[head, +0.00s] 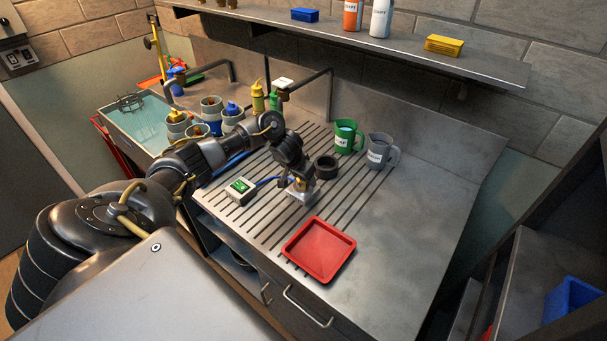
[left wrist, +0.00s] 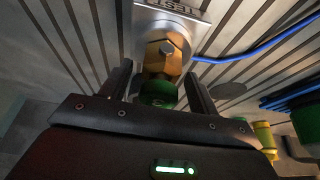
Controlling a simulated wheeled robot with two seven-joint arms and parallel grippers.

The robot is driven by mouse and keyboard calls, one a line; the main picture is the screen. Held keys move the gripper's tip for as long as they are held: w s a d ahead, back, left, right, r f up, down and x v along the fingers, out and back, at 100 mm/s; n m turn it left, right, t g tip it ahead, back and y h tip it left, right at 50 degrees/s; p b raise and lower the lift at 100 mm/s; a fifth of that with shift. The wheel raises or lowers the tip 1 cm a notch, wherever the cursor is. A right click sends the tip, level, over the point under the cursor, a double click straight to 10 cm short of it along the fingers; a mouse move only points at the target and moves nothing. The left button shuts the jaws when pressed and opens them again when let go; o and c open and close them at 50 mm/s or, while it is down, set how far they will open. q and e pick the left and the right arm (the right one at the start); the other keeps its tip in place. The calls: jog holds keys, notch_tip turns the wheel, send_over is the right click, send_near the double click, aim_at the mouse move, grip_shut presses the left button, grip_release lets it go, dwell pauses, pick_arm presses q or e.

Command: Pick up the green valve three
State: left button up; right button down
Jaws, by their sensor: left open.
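The green valve (left wrist: 158,95) shows its green end and brass hex body in the left wrist view. In the head view the plate (head: 300,198) lies on the grooved steel counter, and my gripper hides most of the valve. My left gripper (head: 298,183) points down over it. In the left wrist view my left gripper (left wrist: 158,86) is open, with one finger on each side of the valve's green end. I cannot tell whether either finger touches it. My right gripper is not in view.
A red tray (head: 319,250) is in front. A dark ring (head: 326,167), a green mug (head: 346,139) and a grey mug (head: 379,153) stand behind. The counter's right side is clear.

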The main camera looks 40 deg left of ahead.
pick_arm(q)
jog(key=shift+c, duration=0.4)
jog(key=c, duration=1)
jog(key=shift+r, duration=0.1)
jog(key=shift+c, duration=0.9)
